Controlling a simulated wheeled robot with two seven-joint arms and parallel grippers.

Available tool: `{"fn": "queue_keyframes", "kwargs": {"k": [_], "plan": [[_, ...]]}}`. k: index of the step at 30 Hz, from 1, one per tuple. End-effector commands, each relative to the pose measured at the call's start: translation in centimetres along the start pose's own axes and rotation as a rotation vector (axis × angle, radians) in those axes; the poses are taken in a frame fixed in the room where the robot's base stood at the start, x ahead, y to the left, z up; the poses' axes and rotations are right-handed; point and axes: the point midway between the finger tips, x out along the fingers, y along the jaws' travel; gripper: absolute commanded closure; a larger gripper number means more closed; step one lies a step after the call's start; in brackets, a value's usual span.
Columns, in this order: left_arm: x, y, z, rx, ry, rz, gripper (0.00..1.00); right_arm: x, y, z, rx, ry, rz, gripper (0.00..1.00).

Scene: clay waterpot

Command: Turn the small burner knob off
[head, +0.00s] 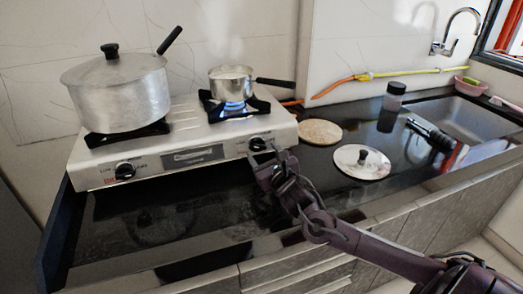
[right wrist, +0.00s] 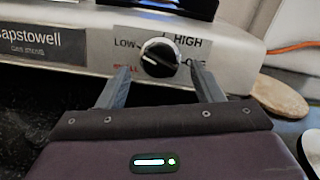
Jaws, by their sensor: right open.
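The small burner knob (head: 257,144) is the black right-hand knob on the stove's front. In the right wrist view, this knob (right wrist: 160,57) sits by LOW and HIGH labels, with a pale mark across its face. A blue flame (head: 235,106) burns under the small pot (head: 232,83) on the small burner. My right gripper (head: 264,160) is open just in front of the knob. In the right wrist view, its two fingers (right wrist: 161,75) stand either side of the knob's lower part; contact cannot be told. My left gripper is not in view.
A large lidded pot (head: 118,92) stands on the left burner, above another knob (head: 124,170). The pots' handles stick out. The dark counter (head: 200,225) in front is clear.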

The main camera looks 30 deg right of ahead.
Motion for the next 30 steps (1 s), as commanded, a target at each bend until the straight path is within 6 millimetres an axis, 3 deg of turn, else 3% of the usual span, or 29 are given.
{"fn": "queue_keyframes", "kwargs": {"k": [6,15,25,30], "plan": [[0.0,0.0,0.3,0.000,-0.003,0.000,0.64,1.7,0.1,0.0,0.002,0.001,0.000,0.40],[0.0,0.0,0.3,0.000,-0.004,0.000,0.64,1.9,0.1,-0.1,0.001,0.002,0.001,0.40],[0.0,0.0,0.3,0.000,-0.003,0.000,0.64,1.8,0.1,0.0,0.001,0.001,0.001,0.83],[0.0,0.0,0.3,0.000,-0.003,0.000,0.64,1.8,0.1,0.0,0.007,0.001,0.000,0.84]]}}
